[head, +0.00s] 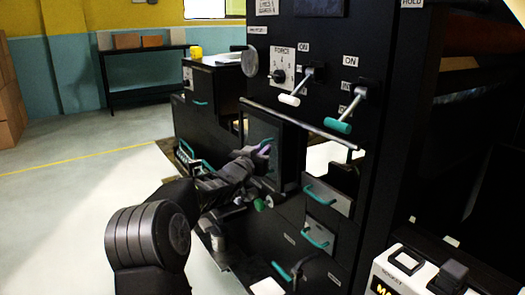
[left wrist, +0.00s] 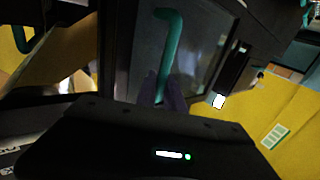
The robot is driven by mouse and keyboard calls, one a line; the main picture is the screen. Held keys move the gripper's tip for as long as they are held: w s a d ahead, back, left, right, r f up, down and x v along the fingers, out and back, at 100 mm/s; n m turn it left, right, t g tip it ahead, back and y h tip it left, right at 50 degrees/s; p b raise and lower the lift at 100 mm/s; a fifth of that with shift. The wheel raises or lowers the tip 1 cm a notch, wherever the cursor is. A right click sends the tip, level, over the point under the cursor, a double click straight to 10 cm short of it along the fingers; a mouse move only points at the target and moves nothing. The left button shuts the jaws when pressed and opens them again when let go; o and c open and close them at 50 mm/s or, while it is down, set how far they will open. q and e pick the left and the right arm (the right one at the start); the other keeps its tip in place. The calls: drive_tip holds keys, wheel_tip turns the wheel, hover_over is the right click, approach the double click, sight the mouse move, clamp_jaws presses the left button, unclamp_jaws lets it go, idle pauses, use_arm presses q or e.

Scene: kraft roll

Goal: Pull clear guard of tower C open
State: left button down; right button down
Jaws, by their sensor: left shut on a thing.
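The clear guard (head: 262,135) is a dark framed see-through panel on the black machine, in the middle of the head view. It stands at an angle to the machine face. A teal handle (left wrist: 172,45) is fixed on the panel (left wrist: 205,50) in the left wrist view. My left gripper (head: 262,150) has its fingers at this handle. The left wrist view shows the fingers (left wrist: 163,90) shut around the lower part of the handle. My left forearm hides part of the machine below the guard. My right gripper is not in view.
Levers with white (head: 289,100) and teal (head: 338,127) grips stick out above right of the guard. Teal-handled drawers (head: 328,197) sit below right. A control box (head: 405,262) stands at the lower right. Open floor (head: 80,200) lies to the left.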

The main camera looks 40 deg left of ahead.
use_arm(q)
drive_tip(key=c, duration=1.5)
unclamp_jaws()
drive_tip(key=shift+o, duration=0.2)
drive_tip(key=shift+d, duration=0.1)
drive_tip(key=b+v, duration=0.1)
drive_tip(key=v, duration=0.6)
drive_tip(key=shift+s, duration=0.35)
drive_tip(key=shift+d, duration=0.1)
